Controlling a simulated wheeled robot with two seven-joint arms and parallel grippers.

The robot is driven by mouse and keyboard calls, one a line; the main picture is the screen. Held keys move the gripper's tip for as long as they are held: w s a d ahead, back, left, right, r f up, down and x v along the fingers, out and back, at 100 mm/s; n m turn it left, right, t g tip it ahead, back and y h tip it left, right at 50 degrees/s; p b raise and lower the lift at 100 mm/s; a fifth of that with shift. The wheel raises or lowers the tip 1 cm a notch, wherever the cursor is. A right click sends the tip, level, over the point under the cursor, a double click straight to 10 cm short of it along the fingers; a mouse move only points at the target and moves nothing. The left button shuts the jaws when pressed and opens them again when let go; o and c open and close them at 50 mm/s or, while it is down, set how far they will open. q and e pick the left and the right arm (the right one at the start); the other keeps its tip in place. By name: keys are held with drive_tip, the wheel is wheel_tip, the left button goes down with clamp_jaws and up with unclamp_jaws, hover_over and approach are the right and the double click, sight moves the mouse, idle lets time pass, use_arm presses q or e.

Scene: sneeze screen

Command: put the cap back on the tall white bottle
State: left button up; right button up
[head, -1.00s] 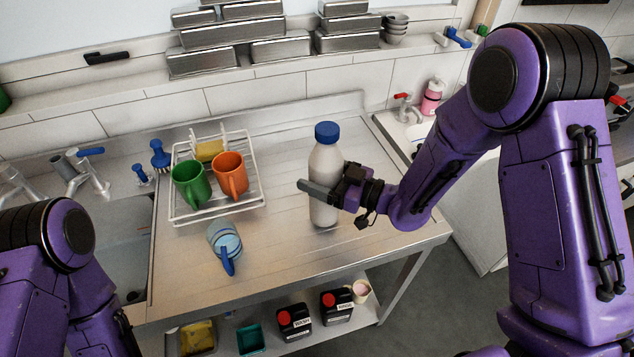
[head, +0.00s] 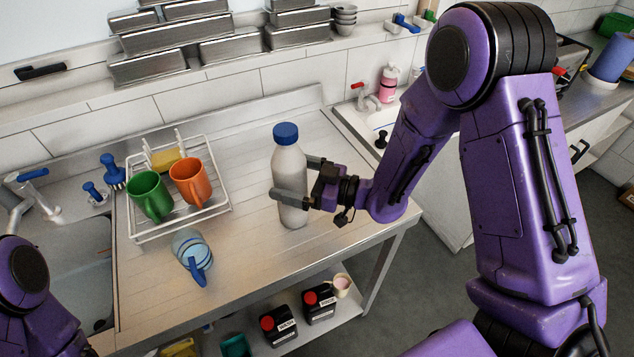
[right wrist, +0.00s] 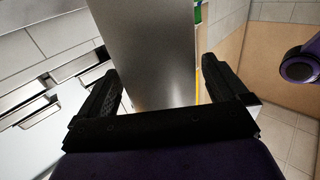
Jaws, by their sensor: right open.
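The tall white bottle (head: 290,165) stands upright on the steel counter (head: 245,255), with a blue cap (head: 286,134) seated on its top. My right gripper (head: 293,177) is open at the bottle's mid-height, one finger in front of it and the other behind. In the right wrist view the bottle's pale grey side (right wrist: 150,50) rises between the two spread fingers; whether either finger touches it I cannot tell. My left gripper is out of view; only part of my left arm shows at the lower left.
A white wire rack (head: 180,215) with a green mug (head: 150,196) and an orange mug (head: 188,181) stands left of the bottle. A sink (head: 75,265) is at the left. The counter right of the rack is mostly clear.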

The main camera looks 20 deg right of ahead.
drive_tip(key=b+v, duration=0.2)
drive_tip(key=v, duration=0.7)
drive_tip(key=shift+s+d, duration=0.25)
drive_tip(key=shift+s, duration=0.05)
